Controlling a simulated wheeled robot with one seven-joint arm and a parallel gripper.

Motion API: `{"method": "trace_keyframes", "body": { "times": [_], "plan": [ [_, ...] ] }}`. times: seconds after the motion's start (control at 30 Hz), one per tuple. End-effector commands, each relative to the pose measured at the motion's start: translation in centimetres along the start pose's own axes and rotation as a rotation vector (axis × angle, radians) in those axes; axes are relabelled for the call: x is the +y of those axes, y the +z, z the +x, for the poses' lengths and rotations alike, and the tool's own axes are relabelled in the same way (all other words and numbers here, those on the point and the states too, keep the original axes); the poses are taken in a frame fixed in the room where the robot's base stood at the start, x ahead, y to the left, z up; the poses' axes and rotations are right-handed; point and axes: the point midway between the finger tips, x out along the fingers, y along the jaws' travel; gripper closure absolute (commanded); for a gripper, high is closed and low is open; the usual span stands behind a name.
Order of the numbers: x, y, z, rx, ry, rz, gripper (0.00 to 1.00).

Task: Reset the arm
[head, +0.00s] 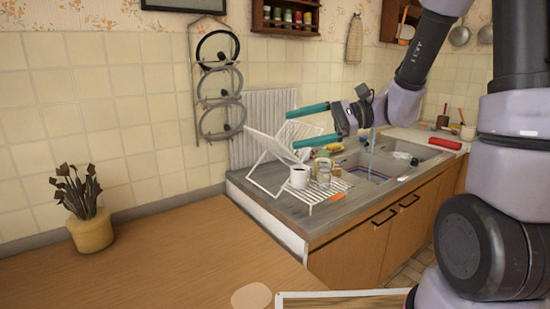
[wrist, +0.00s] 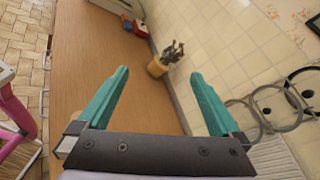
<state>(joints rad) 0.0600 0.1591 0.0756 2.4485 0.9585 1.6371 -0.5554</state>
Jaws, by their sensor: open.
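My gripper (head: 312,127) is in the air over the sink counter in the head view, with its two teal fingers pointing left. In the wrist view my gripper (wrist: 158,90) is open, with nothing between its fingers. My arm reaches in from the right of the head view and bends down to the gripper. Behind and below the fingers stands a white dish rack (head: 272,160). The gripper looks apart from it, though the depth between them is hard to tell.
A potted plant (head: 88,215) stands on the wooden worktop (head: 180,265), which is largely clear. Pan lids (head: 220,85) hang on the wall. A pink chair (wrist: 17,115) shows in the wrist view.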

Motion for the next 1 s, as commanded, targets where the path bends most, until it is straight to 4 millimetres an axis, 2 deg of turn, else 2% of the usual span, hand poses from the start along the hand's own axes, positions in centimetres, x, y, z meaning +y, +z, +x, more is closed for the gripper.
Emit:
{"method": "trace_keyframes", "body": {
  "times": [0.03,0.2,0.4,0.6,0.7,0.83,1.0],
  "plan": [
    [1.0,1.3,-0.5,0.047,0.07,-0.068,0.0],
    [4.8,3.3,-3.5,0.258,0.3,-0.272,0.0],
    [7.0,4.3,-9.1,0.576,0.486,-0.524,0.0],
    [6.6,5.9,-15.3,0.909,0.574,-0.759,0.0],
    [6.1,6.9,-17.6,1.029,0.588,-0.839,0.0],
    [5.7,7.7,-19.3,1.117,0.593,-0.899,0.0],
    [5.5,7.9,-19.7,1.141,0.595,-0.913,0.0]
  ]
}}
